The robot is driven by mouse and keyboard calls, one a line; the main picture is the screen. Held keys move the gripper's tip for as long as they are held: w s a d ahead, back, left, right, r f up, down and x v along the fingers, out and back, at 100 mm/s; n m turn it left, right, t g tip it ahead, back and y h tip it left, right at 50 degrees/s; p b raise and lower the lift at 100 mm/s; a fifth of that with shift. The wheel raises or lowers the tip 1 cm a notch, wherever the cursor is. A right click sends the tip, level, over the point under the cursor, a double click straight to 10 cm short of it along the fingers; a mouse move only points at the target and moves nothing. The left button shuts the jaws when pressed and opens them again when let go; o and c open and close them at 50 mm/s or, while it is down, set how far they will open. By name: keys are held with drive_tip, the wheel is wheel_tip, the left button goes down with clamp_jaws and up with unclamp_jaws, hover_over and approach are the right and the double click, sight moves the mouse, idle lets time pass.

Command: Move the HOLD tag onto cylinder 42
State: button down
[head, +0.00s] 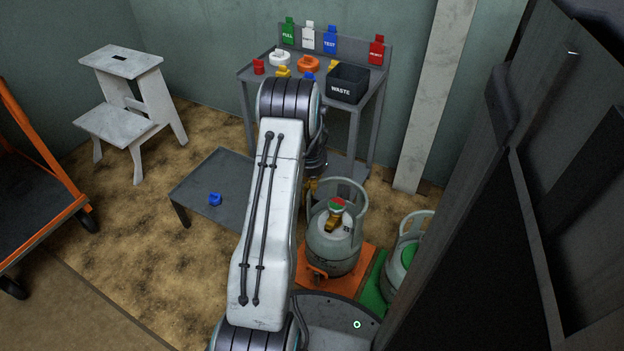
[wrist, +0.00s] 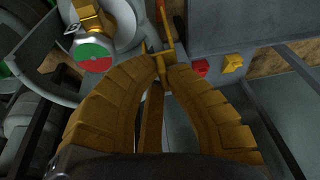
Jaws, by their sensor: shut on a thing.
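My gripper (wrist: 162,68) is shut on a thin yellow piece, which looks like the HOLD tag (wrist: 167,38) seen nearly edge-on; no lettering shows. A grey gas cylinder (head: 332,252) with a collar and a brass valve stands upright on an orange scale (head: 343,283); its number is not readable. In the wrist view, the valve's red and green cap (wrist: 95,55) is left of my fingertips, and the tag is beside the grey collar. I cannot tell whether they touch. In the head view my arm hides most of the gripper.
A second cylinder (head: 402,268) stands to the right on a green scale. The grey bench (head: 368,110) behind holds hanging tags, loose caps and a WASTE bin (head: 347,84). A low grey table (head: 205,180) with a blue piece (head: 215,199) is left. A dark panel (head: 500,230) blocks the right.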

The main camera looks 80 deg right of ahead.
drive_tip(key=shift+f+b, duration=0.5)
drive_tip(key=shift+f, duration=0.25)
drive_tip(key=c, duration=1.3)
unclamp_jaws()
drive_tip(key=shift+c, duration=0.2)
drive_tip(key=shift+r, duration=0.15)
drive_tip(key=shift+d+r+p+v, duration=0.1)
drive_tip(key=shift+d+p+v, duration=0.2)
drive_tip(key=shift+p+v, duration=0.75)
drive_tip(key=shift+d+r+p+v, duration=0.1)
drive_tip(key=shift+d+p+v, duration=0.15)
drive_tip(key=shift+p+v, duration=0.75)
drive_tip(key=shift+d+p+v, duration=0.3)
drive_tip(key=shift+p+v, duration=0.2)
drive_tip(key=shift+v, duration=1)
